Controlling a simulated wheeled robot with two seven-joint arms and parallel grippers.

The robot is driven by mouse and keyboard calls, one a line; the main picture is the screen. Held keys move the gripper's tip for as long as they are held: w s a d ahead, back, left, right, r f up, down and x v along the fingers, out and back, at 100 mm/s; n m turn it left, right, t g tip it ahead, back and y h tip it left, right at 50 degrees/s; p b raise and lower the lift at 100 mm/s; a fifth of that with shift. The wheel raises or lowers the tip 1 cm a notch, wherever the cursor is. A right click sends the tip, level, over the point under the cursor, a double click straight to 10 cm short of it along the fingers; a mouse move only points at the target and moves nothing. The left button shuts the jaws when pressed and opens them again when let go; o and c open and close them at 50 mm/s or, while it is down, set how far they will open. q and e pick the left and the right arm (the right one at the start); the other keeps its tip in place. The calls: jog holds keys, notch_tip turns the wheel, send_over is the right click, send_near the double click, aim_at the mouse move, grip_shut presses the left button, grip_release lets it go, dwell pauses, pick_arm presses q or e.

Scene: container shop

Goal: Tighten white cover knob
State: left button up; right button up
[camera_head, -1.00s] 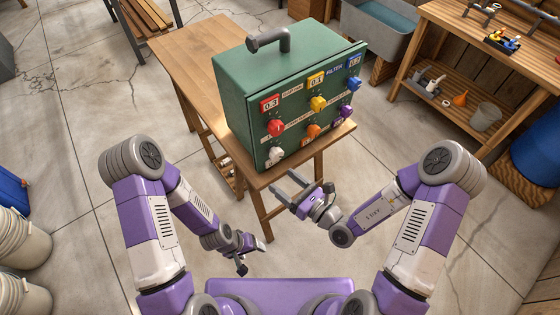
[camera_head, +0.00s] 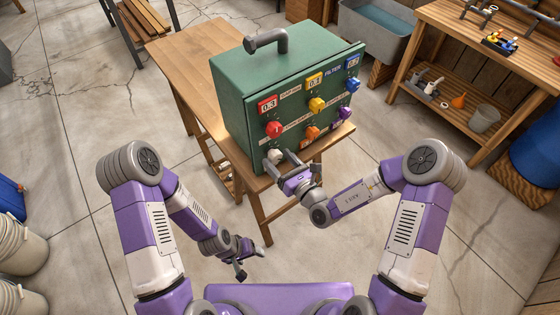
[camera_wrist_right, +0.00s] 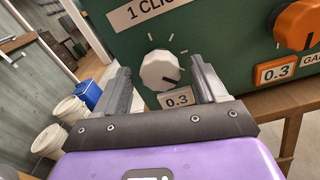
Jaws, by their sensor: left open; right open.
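The white knob (camera_head: 275,155) sits at the lower left of the green box's front panel. It also shows in the right wrist view (camera_wrist_right: 159,70), between and beyond the fingertips, with a label reading 0.3 below it. My right gripper (camera_head: 280,163) is open, its two fingers pointing at the white knob. In the right wrist view the gripper (camera_wrist_right: 160,84) has one finger on each side of the knob, with visible gaps. Whether the tips reach past the knob's face is hard to tell. My left gripper (camera_head: 240,268) is open, low over the floor, away from the box.
The green box (camera_head: 235,110) stands on a wooden table (camera_head: 185,55). Red (camera_head: 273,130), yellow (camera_head: 316,105), orange (camera_head: 312,132), and purple knobs share its panel. An orange knob (camera_wrist_right: 298,25) lies right of the white one in the right wrist view. Open floor surrounds the table.

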jog(key=c, duration=1.1)
jog(key=shift+o, duration=0.2)
jog(key=shift+r+m+p, duration=0.1)
jog(key=shift+m+p, duration=0.3)
jog(key=shift+p, duration=0.35)
jog(key=m+p, duration=0.4)
jog(key=p, duration=0.1)
jog(key=shift+m+p, duration=0.3)
jog(key=shift+m, duration=0.1)
jog(key=shift+m+p, duration=1.5)
jog(key=shift+m, duration=0.2)
jog(key=o, duration=1.1)
jog(key=shift+c, duration=0.2)
